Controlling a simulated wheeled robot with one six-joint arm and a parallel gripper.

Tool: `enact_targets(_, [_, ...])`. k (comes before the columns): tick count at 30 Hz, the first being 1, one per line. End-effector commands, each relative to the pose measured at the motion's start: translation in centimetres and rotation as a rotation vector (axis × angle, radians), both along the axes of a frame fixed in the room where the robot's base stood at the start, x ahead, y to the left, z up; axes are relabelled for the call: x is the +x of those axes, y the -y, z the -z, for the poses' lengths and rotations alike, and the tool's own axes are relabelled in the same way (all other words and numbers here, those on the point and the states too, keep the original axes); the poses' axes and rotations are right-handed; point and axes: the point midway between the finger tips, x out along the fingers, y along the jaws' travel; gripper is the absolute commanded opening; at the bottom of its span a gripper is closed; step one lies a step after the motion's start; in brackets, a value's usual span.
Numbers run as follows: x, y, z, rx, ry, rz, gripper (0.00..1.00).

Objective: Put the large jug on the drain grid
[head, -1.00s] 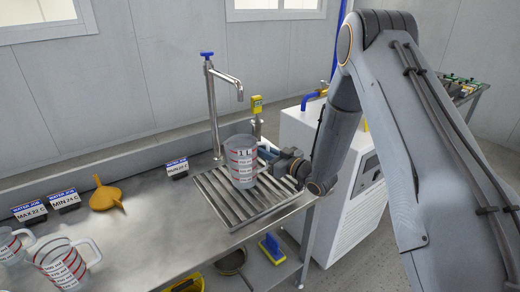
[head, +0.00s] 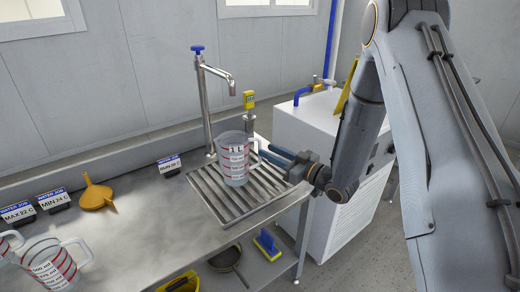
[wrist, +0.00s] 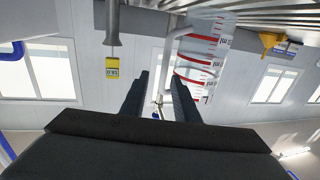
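The large jug (head: 233,165), clear with red bands and a 1 L mark, stands upright on the drain grid (head: 215,205) under the tap. Its handle faces right, toward my gripper (head: 266,155). My gripper is level with the jug, just right of it, with its fingers pointing at the handle. In the wrist view my gripper (wrist: 160,85) has its two fingers apart, and the jug (wrist: 203,55) shows upside down beyond the right finger. The handle shows near the gap, and I cannot tell whether a fingertip still touches it.
A tall tap (head: 207,100) and a yellow meter (head: 249,100) stand behind the grid. Smaller-looking measuring jugs (head: 50,265), a yellow funnel (head: 96,195) and label signs (head: 55,200) are at the left. A white cabinet (head: 325,130) stands right of the bench.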

Motion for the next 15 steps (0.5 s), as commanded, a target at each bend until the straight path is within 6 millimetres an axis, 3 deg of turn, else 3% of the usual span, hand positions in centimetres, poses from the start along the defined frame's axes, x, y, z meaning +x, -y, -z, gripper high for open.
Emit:
enact_targets(8, [-2.2, 2.3, 0.0, 0.0, 0.0, 0.001, 0.28])
enact_targets(15, [-2.1, 2.7, 0.0, -0.036, -0.02, 0.023, 0.28])
